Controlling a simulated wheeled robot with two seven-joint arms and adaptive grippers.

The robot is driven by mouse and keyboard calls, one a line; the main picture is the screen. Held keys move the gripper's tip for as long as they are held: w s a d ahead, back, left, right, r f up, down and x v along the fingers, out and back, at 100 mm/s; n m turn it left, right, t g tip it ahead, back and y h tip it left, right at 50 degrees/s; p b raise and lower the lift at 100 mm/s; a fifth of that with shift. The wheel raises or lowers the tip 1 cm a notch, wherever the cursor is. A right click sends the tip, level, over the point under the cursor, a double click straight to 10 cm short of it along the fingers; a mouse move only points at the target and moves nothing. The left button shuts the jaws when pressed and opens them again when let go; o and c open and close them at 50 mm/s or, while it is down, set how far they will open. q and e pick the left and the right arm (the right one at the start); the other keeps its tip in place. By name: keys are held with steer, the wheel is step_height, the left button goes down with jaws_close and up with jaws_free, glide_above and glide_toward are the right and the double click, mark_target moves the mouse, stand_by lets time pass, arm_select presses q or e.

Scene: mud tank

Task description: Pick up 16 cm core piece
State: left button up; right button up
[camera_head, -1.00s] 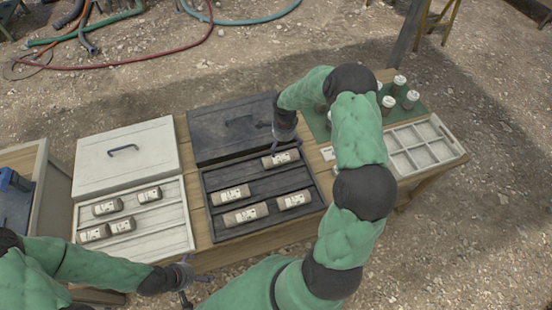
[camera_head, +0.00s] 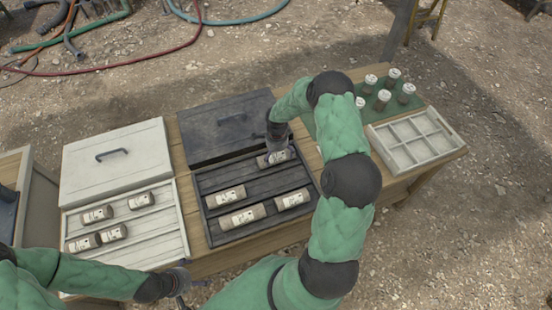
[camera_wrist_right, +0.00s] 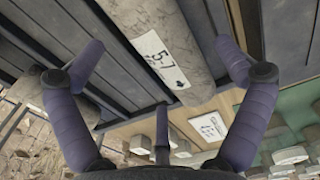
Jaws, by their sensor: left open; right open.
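Grey cylindrical core pieces with white labels lie in the black tray (camera_head: 262,182): one at the top right (camera_head: 287,156), one at left (camera_head: 226,196), one at the bottom (camera_head: 243,216) and one at right (camera_head: 292,200). I cannot tell which is 16 cm. My right gripper (camera_head: 277,145) is over the top right piece and partly hides it. In the right wrist view this labelled core piece (camera_wrist_right: 150,35) lies between the spread fingers of the gripper (camera_wrist_right: 162,55), not gripped. My left gripper (camera_head: 187,284) is open and empty by the table's front edge.
A white tray (camera_head: 150,222) at left holds several more core pieces. A white lid (camera_head: 115,165) and a black lid (camera_head: 205,135) lie behind the trays. At right are a compartment tray (camera_head: 455,150) and several capped jars (camera_head: 383,98) on a green mat.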

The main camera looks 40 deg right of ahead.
mark_target(277, 157)
step_height(277, 157, down, 4)
steer(key=shift+d+r, duration=0.1)
steer(key=shift+r, duration=0.15)
steer(key=c, duration=1.3)
steer(key=shift+r, duration=0.1)
steer(key=c, duration=0.4)
